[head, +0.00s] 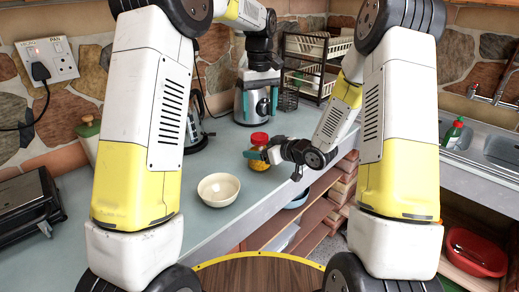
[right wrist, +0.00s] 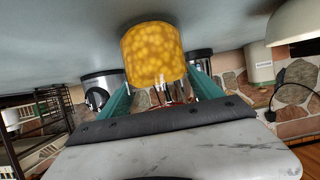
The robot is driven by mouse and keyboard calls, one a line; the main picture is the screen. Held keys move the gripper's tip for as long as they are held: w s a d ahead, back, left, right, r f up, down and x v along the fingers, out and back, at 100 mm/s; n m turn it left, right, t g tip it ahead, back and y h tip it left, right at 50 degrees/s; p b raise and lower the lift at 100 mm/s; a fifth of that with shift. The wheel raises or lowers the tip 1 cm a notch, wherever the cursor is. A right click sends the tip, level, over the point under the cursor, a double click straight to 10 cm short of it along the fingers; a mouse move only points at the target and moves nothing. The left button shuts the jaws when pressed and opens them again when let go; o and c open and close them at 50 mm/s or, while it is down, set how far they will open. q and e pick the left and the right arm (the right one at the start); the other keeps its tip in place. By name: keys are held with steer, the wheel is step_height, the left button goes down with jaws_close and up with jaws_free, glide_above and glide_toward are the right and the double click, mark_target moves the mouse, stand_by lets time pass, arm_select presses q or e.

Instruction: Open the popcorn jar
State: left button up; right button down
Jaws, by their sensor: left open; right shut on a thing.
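The popcorn jar (head: 260,171) stands on the counter, with a red lid (head: 259,138) and yellow contents. My right gripper (head: 258,155) is shut on the jar's body from the right, below the lid.
A cream bowl (head: 219,189) sits on the counter in front of the jar. A kettle (head: 196,128) stands behind to the left, a dish rack (head: 318,62) at the back. A black appliance (head: 28,215) is far left. The counter (head: 215,155) around the jar is mostly clear.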

mark_target(260, 136)
arm_select(q)
steer(key=m, duration=1)
steer(key=shift+m, duration=0.3)
steer(key=m, duration=0.8)
steer(key=shift+m, duration=0.4)
steer(key=m, duration=0.4)
steer(key=shift+m, duration=0.3)
steer(key=m, duration=0.6)
steer(key=shift+m, duration=0.3)
steer(key=m, duration=0.9)
steer(key=shift+f+m, duration=0.4)
steer(key=shift+f, duration=3.6)
